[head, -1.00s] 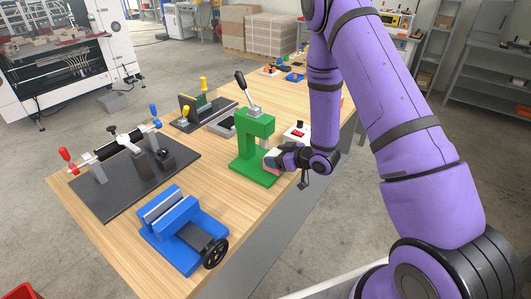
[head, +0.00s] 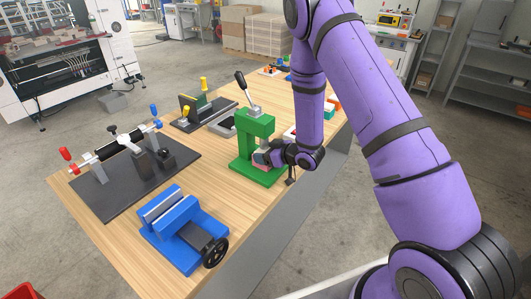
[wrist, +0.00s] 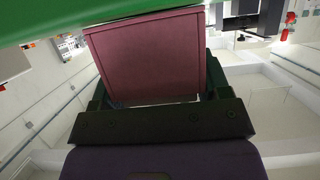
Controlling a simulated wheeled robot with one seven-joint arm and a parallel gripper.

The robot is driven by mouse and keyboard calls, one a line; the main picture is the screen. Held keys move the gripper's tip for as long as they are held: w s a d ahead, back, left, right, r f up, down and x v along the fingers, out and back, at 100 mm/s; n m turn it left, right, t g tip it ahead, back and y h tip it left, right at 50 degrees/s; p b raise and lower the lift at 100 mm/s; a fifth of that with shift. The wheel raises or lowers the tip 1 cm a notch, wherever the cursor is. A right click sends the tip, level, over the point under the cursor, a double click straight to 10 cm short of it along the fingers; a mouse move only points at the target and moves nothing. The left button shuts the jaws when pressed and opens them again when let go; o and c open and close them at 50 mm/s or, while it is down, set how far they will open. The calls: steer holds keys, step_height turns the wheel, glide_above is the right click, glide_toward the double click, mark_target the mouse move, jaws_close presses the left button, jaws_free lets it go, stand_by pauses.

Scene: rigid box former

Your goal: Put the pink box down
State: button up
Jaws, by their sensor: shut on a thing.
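The pink box (wrist: 148,58) fills the middle of the wrist view, between the fingers of my gripper. In the head view only a small pink part (head: 262,167) shows. My gripper (head: 261,158) is shut on it, low at the right side of the green press (head: 246,130) and just above its base. The green frame also crosses the top of the wrist view (wrist: 60,35), very close to the box. I cannot tell whether the box touches the base.
A blue vise (head: 183,232) with a black handwheel stands at the front of the wooden table (head: 115,237). A dark fixture plate (head: 130,190) with red and blue handles lies at left. A black press lever (head: 243,86) rises above the green frame. Bare wood lies between these fixtures.

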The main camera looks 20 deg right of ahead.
steer(key=shift+s+f, duration=0.1)
steer(key=shift+f, duration=0.2)
